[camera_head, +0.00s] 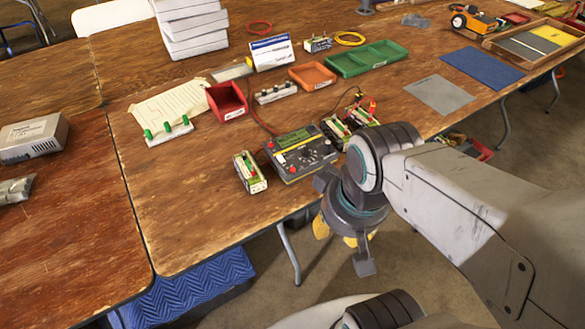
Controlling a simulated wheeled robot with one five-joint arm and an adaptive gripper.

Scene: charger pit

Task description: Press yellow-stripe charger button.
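A dark grey charger-like device (308,165) with a greenish display, a yellow stripe and small dark controls sits near the table's front edge, at the picture's centre. Its individual buttons are too small to tell apart. My gripper (345,238) is beyond the table's front edge, just right of and below the device in the picture, apart from it. I see the gripper mostly from behind; its yellow tips are partly hidden by its own body, so its opening is unclear. Nothing shows held in it.
A green-and-white pack (250,172) stands left of the device, and similar packs (336,133) with wires stand right. A red bin (227,100), orange tray (312,76) and green tray (366,58) lie behind. The wood at front left is clear.

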